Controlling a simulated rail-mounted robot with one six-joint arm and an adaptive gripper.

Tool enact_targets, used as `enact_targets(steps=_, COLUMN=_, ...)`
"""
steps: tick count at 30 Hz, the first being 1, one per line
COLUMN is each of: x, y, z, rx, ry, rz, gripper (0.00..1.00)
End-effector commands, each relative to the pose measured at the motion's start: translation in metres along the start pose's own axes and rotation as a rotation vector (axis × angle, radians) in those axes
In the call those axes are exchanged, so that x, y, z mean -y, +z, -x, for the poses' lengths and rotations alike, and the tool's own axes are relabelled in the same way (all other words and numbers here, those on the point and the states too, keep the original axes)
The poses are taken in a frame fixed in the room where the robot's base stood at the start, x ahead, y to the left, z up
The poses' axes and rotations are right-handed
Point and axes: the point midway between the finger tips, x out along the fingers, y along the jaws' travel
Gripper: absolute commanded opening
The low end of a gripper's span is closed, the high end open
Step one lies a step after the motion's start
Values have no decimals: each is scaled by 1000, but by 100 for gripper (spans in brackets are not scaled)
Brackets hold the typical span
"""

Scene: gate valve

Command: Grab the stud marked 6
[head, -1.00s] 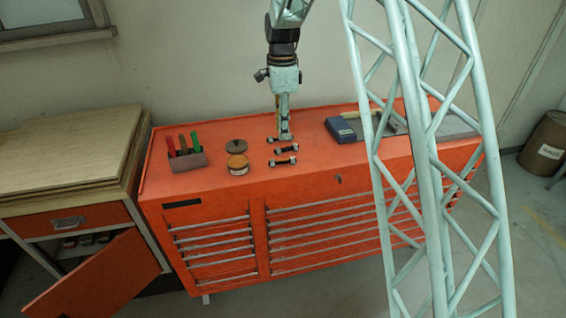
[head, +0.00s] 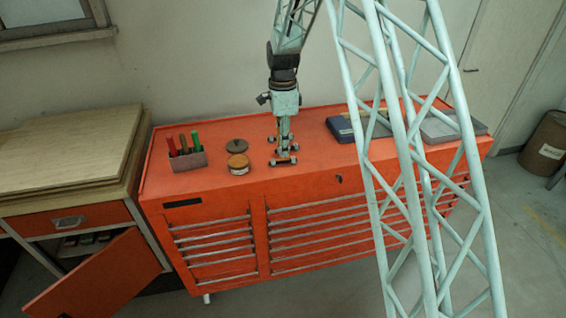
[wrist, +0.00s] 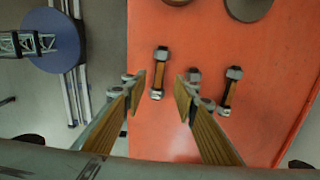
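Short dark studs with grey nuts at their ends lie on the orange cabinet top. In the wrist view, one stud (wrist: 157,73) shows in the gap between my fingertips, and another stud (wrist: 230,92) lies to the right, outside the right finger. No number is readable on either. My gripper (wrist: 161,86) is open, its fingers apart with no visible contact on a stud. In the head view, my gripper (head: 284,150) points down over the row of studs and partly covers it; the front stud (head: 284,161) shows below its tips. A further stud could be hidden behind the right finger.
Left of the studs on the cabinet (head: 340,200) are a tan round jar (head: 238,163), a dark disc (head: 236,146) and a grey holder (head: 188,160) with coloured handles.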

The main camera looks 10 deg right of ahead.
Motion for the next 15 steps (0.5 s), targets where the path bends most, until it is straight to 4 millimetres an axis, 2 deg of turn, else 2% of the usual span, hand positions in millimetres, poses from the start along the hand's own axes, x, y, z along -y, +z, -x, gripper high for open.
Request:
enact_targets(steps=4, x=0, y=0, z=-7, rx=0, ry=-1, rz=0, gripper=27)
enact_targets(steps=15, x=0, y=0, z=-8, rx=0, ry=-1, rz=0, gripper=27)
